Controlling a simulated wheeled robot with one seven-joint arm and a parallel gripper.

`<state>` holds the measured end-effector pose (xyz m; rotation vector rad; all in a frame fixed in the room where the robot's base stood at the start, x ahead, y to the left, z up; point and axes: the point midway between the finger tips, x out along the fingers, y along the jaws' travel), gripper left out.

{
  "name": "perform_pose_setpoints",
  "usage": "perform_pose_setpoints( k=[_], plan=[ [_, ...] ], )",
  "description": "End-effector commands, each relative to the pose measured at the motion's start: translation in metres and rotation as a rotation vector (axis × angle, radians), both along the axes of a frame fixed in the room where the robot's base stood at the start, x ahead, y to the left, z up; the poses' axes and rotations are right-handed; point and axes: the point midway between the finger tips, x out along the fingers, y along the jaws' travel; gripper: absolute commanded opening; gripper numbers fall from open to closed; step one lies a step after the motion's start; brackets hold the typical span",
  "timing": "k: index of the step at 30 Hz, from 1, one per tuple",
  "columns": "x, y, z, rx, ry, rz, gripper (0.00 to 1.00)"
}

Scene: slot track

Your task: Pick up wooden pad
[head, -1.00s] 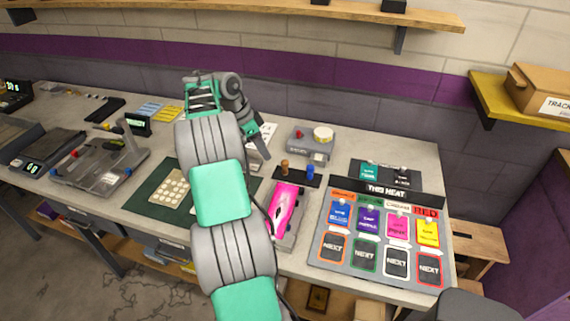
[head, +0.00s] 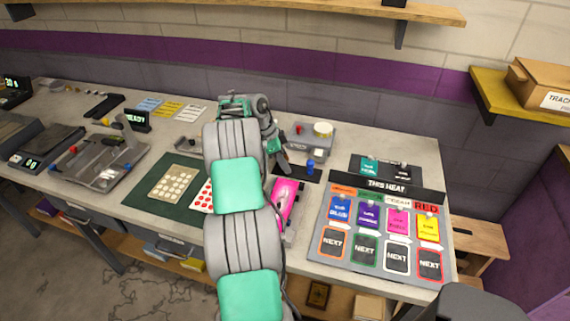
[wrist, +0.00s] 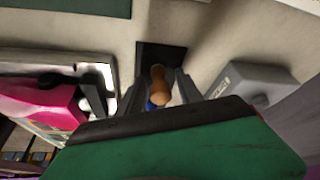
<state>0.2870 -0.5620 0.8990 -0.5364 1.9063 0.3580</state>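The wooden pad (wrist: 158,86), a small brown rounded peg, shows in the wrist view over a dark strip (wrist: 160,56). My gripper (wrist: 161,76) is open, with one dark finger on each side of the pad and visible gaps between. A bit of blue shows just below the pad. In the head view my gripper (head: 283,160) is low over the left end of the dark strip, and the arm hides the pad. The blue peg (head: 310,167) stands on the strip just right of my gripper.
A pink car (head: 286,200) sits on a grey stand in front of my gripper. A grey box (head: 318,141) with a red button and a round pale top stands behind. The heat board (head: 379,240) is to the right. A sheet of red dots (head: 203,197) is left.

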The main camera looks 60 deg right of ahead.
Motion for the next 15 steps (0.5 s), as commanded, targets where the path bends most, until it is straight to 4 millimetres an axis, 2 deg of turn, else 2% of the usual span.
perform_pose_setpoints(
  k=[2,15],
  plan=[
    [0.0001,0.0001,0.0001,0.000,0.000,0.000,0.35],
    [0.0005,0.0002,0.0003,0.000,0.000,0.001,0.00]
  ],
)
